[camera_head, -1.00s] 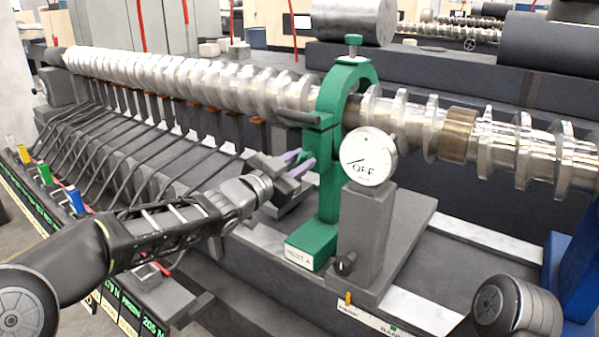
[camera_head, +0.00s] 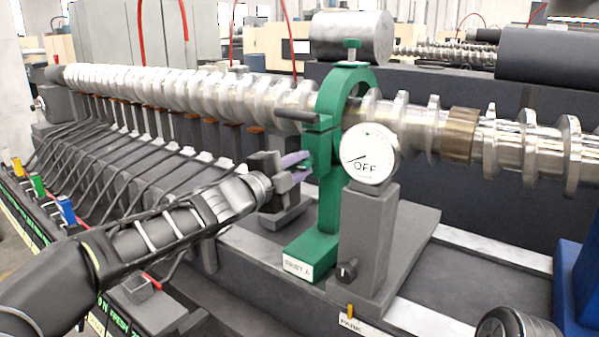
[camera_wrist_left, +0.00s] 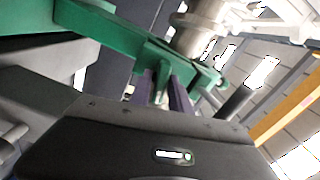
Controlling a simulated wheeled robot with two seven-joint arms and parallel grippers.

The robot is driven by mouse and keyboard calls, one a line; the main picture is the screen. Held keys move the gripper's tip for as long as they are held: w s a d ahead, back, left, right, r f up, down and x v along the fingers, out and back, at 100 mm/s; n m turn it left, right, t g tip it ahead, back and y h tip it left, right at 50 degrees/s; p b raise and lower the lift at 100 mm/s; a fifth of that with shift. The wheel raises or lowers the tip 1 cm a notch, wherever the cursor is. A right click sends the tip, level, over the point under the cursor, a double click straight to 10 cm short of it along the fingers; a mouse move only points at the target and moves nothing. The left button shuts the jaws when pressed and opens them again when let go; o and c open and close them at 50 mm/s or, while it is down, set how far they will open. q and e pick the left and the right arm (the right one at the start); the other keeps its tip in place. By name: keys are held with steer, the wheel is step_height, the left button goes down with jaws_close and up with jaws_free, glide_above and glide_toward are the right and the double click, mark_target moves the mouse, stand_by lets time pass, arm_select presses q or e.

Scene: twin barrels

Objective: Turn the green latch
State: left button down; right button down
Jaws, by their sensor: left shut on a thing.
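The green rest (camera_head: 326,190), an upright stand with a ring at its top, stands near the middle of the head view. Its ring goes around the long metal screw shaft (camera_head: 412,122). The green latch (camera_head: 307,158) is a small part on the rest's left side, below a dark cylindrical handle (camera_head: 296,114). My left gripper (camera_head: 306,164) has purple fingers shut at the latch, which they partly hide. In the left wrist view, the fingers (camera_wrist_left: 166,92) meet the green part (camera_wrist_left: 135,42); their exact contact is hard to see. My right gripper is not in view.
A round dial (camera_head: 368,153) marked OFF stands on a grey post (camera_head: 364,235) just right of the rest. Several bent dark rods line the bed at left. A blue stand (camera_head: 577,285) is at the right edge. The grey bed behind the post is clear.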

arm_select(q)
steer(key=shift+f+m+b, duration=0.1)
steer(key=shift+m+b, duration=0.35)
steer(key=shift+m, duration=0.85)
steer(key=c, duration=1.4)
jaws_free()
steer(key=shift+s+a, duration=0.35)
steer(key=shift+s, duration=0.05)
steer(key=v, duration=0.6)
steer(key=shift+s+b, duration=0.3)
steer(key=shift+b, duration=0.05)
